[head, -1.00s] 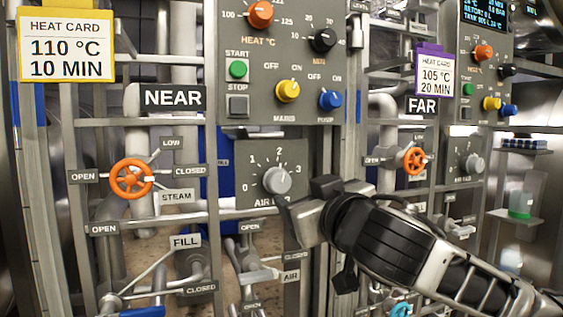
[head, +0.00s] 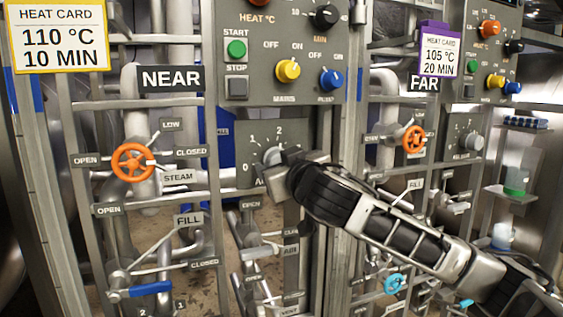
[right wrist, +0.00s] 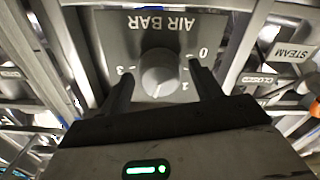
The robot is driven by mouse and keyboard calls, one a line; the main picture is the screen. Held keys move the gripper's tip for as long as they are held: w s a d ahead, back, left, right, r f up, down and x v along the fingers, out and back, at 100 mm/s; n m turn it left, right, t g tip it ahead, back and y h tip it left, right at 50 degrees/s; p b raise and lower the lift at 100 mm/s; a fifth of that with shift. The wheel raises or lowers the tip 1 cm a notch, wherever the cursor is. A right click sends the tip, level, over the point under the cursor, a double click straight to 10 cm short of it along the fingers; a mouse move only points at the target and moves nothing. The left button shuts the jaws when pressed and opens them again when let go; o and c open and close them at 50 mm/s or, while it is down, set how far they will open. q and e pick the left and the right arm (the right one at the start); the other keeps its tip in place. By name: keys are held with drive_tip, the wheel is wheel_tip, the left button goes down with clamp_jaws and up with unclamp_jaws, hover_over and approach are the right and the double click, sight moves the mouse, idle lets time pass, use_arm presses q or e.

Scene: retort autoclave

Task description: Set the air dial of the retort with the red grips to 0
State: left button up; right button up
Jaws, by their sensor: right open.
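The near retort's air dial is a round grey knob (head: 272,156) on a grey plate marked 0 to 3. It also shows in the right wrist view (right wrist: 159,74), upside down, with 0 at the right. Its exact setting is too blurred to tell. My right gripper (head: 282,168) is at this dial. In the right wrist view its fingers (right wrist: 161,88) stand apart on either side of the knob, with gaps. The far retort's air dial (head: 470,142) is at the right. The visible lever grips are blue (head: 150,288) on the near retort and cyan (head: 395,284) on the far one.
An orange valve wheel (head: 132,162) stands left of the near dial, and another (head: 413,139) on the far frame. Switches and buttons sit on the panel (head: 255,60) above. Pipes and several levers crowd the space below.

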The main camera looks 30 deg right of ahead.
drive_tip(key=c, duration=1)
